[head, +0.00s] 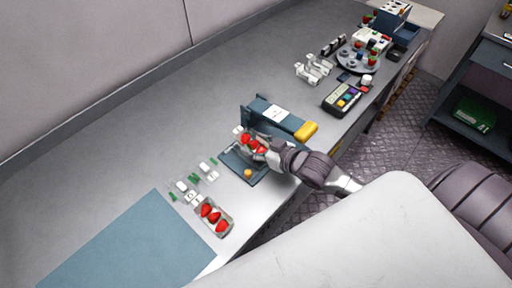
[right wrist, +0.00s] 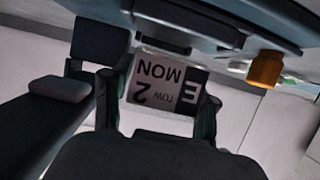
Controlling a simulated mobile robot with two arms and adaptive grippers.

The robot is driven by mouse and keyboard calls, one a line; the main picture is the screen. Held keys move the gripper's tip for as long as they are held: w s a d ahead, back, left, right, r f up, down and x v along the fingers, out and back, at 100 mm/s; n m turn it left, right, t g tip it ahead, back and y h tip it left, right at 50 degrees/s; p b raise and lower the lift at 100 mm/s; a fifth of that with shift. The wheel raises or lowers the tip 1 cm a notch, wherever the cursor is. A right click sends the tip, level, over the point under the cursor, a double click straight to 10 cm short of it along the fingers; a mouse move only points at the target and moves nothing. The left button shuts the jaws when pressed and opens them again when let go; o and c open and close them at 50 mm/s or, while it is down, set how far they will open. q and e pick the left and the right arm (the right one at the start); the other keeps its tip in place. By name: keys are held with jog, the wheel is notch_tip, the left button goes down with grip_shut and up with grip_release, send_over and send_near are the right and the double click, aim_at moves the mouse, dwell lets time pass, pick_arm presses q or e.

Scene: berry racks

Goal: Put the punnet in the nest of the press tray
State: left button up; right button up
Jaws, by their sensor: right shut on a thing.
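A clear punnet with red strawberries (head: 251,144) is at the right gripper (head: 268,150) in the head view, under or beside the press arm. The gripper is shut on it. Dark blue press tray (head: 235,163) shows below and left of the punnet; the gripper and punnet hide part of it, and I cannot tell whether the punnet touches it. In the right wrist view, a white label reading "MON 2 row E" (right wrist: 158,82) shows upside down between the fingers. The left gripper is not in view.
The press (head: 265,110) has a yellow handle (head: 306,131). A second strawberry punnet (head: 214,218) stands near a blue mat (head: 125,245), with small white and green pieces beside it. A keypad device (head: 342,98) and a round carousel (head: 357,60) stand farther along the counter.

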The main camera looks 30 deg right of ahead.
jog(key=shift+w+f, duration=0.1)
jog(key=shift+f, duration=0.85)
jog(key=shift+f, duration=0.15)
jog(key=o, duration=1.2)
jog(key=shift+o, duration=0.2)
jog(key=shift+r, duration=0.2)
jog(key=shift+s+d, duration=0.15)
jog(key=shift+s, duration=0.25)
jog(key=b+v, duration=0.1)
jog(key=v, duration=1)
jog(key=shift+s+d+r, duration=0.1)
jog(key=shift+s, duration=0.05)
jog(key=shift+s, duration=0.1)
